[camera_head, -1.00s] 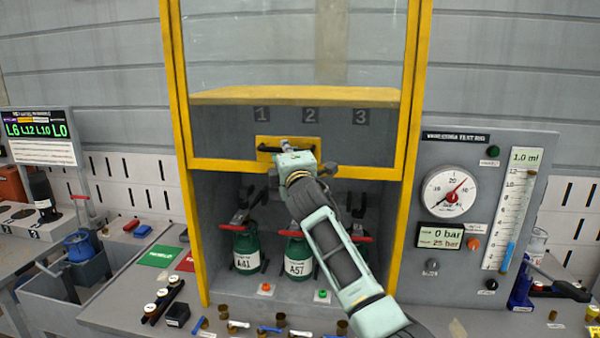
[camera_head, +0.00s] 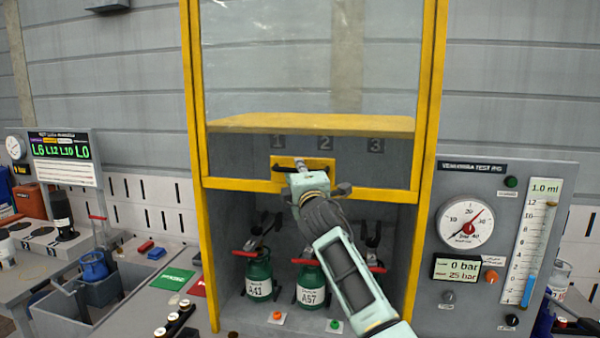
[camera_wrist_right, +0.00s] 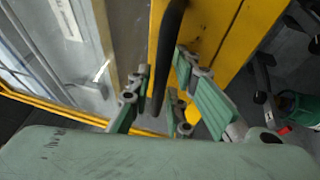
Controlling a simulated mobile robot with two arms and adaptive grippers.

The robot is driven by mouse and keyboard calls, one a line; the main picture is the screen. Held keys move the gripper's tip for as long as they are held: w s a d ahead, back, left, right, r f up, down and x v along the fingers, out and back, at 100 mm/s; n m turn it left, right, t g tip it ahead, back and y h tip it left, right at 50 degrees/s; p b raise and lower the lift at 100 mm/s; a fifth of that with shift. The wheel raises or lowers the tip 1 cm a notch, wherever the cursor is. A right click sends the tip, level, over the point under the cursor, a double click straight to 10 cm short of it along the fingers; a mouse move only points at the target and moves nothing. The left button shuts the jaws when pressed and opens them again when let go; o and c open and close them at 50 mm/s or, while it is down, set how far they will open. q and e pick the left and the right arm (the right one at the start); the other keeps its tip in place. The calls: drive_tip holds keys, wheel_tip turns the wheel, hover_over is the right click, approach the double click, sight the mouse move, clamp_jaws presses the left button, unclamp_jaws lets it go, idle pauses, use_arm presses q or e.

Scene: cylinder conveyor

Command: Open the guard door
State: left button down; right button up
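The guard door (camera_head: 310,184) is a clear pane in a yellow frame on the grey test cabinet. Its lower edge hangs above an open bay. A black bar handle (camera_head: 318,168) sits on a yellow plate at the door's lower middle. My right gripper (camera_head: 301,165) is at this handle. In the right wrist view the handle (camera_wrist_right: 167,55) runs between the two fingers of my right gripper (camera_wrist_right: 163,72), which stand apart with narrow gaps beside the bar. Whether a finger touches it is unclear. My left gripper is out of view.
My right forearm hides part of the bay. A gauge panel (camera_head: 465,325) stands at the right. A grey bin (camera_head: 105,292) and a display board (camera_head: 62,172) are at the left.

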drive_tip(key=v, duration=1.2)
drive_tip(key=shift+f, duration=0.15)
